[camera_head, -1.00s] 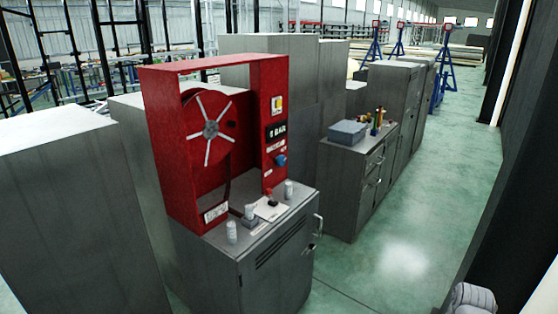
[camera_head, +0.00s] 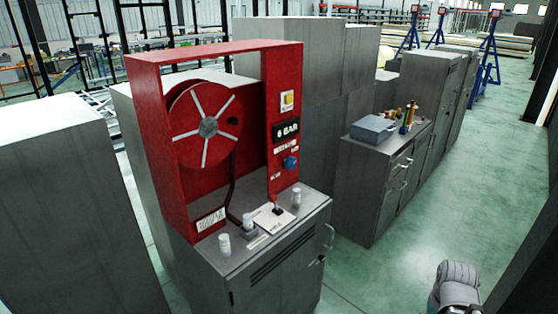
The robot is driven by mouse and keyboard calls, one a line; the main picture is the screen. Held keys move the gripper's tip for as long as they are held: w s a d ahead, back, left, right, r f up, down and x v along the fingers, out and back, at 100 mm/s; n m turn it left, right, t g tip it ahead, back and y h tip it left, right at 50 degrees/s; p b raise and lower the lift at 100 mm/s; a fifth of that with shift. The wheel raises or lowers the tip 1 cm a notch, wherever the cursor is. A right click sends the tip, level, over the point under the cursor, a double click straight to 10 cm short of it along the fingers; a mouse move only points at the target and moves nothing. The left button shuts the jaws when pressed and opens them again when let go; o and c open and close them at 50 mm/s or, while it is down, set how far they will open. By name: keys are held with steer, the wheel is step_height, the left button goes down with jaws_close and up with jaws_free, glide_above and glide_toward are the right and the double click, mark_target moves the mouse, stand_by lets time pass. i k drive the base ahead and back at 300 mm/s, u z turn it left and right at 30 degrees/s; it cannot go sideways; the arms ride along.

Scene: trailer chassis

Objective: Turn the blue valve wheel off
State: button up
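The blue valve wheel (camera_head: 290,162) is a small round knob on the right front post of a red machine frame (camera_head: 283,113). It sits below a black "6 BAR" display (camera_head: 286,131) and small white labels. Its turned position is too small to tell. A grey rounded part of my arm shows at the lower right edge, well apart from the wheel. My gripper is not in view.
A red reel (camera_head: 205,125) with silver spokes is inside the frame, which stands on a grey cabinet (camera_head: 275,275). Another cabinet (camera_head: 362,190) holds a grey box. Green floor (camera_head: 480,190) is clear at right.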

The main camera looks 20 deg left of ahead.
mark_target(291, 163)
steer(key=u, duration=0.3)
steer(key=i, duration=0.9)
steer(key=u, duration=0.35)
